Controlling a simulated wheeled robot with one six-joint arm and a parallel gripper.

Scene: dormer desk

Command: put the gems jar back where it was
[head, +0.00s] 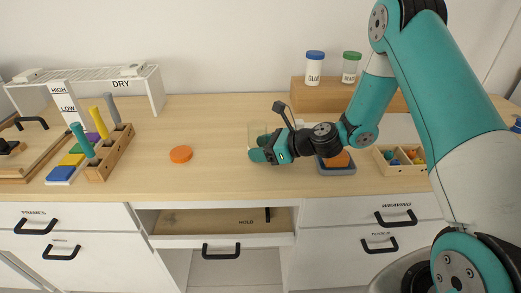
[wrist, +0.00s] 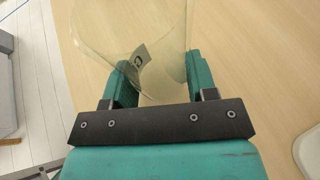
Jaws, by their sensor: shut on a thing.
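My gripper (head: 257,150) is shut on a clear, see-through jar (head: 258,132) over the middle of the desk. In the wrist view the jar (wrist: 125,35) is between the two teal fingers, and a small grey label with a dark mark shows on it. The label's word cannot be read. I see no lid on the jar. Whether its bottom touches the desk is hard to tell. An orange round disc (head: 181,154), like a lid, lies on the desk left of my gripper.
A wooden riser (head: 318,95) at the back holds a blue-lidded GLUE jar (head: 314,69) and a green-lidded jar (head: 351,67). A grey-blue tray (head: 337,170) and a wooden divided box (head: 388,164) sit right. A peg block (head: 110,157) stands left. The HOLD drawer (head: 220,222) is open below.

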